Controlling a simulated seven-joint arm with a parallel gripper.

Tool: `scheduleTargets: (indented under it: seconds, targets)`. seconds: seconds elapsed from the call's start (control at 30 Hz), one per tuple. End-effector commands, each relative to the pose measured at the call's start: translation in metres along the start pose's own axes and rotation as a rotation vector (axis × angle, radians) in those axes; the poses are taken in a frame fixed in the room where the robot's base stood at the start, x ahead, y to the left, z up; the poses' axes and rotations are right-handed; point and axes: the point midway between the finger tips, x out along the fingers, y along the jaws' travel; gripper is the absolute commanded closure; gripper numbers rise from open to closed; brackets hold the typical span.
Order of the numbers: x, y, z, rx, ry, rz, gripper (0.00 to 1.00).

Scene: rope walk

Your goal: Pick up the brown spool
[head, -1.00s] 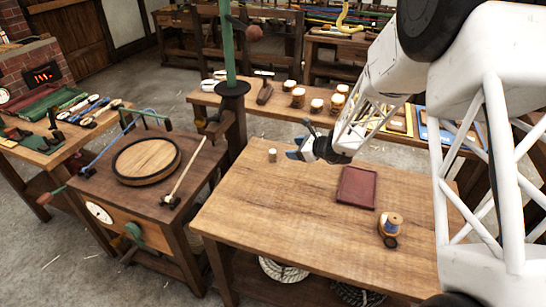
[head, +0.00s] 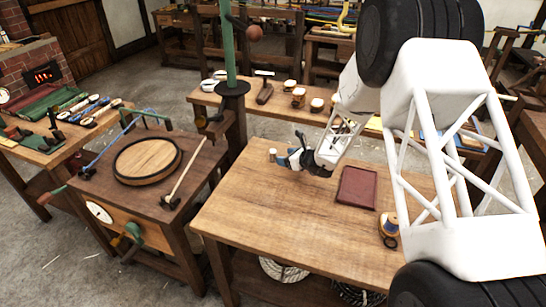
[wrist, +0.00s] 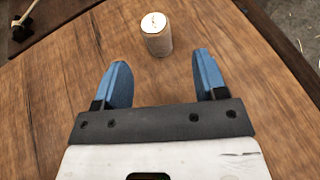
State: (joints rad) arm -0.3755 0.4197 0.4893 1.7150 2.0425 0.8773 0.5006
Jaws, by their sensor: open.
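A small spool (head: 272,155) with a pale top and tan-brown side stands upright near the far left edge of the wooden table (head: 260,215). It also shows in the wrist view (wrist: 157,36), just beyond the fingertips and roughly in line with the gap between them. My gripper (wrist: 160,72) has two blue fingers, spread open with nothing between them. In the head view my gripper (head: 285,159) is right beside the spool, on its right. Whether they touch is hard to tell there; the wrist view shows them apart.
A dark red tray (head: 357,188) lies on the table to the right of my gripper. A spool with blue thread (head: 389,223) stands at the right, partly behind my arm. A green post (head: 229,50) rises behind the table. The left front tabletop is clear.

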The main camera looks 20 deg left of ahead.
Motion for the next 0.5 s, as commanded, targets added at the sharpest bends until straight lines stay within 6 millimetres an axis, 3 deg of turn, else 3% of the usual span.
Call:
scheduleTargets:
  seconds: [0.23,0.5]
  targets:
    - [0.018,0.001,0.000,0.000,0.000,0.001,0.35]
    - [0.022,0.000,0.000,0.000,0.000,0.000,0.35]
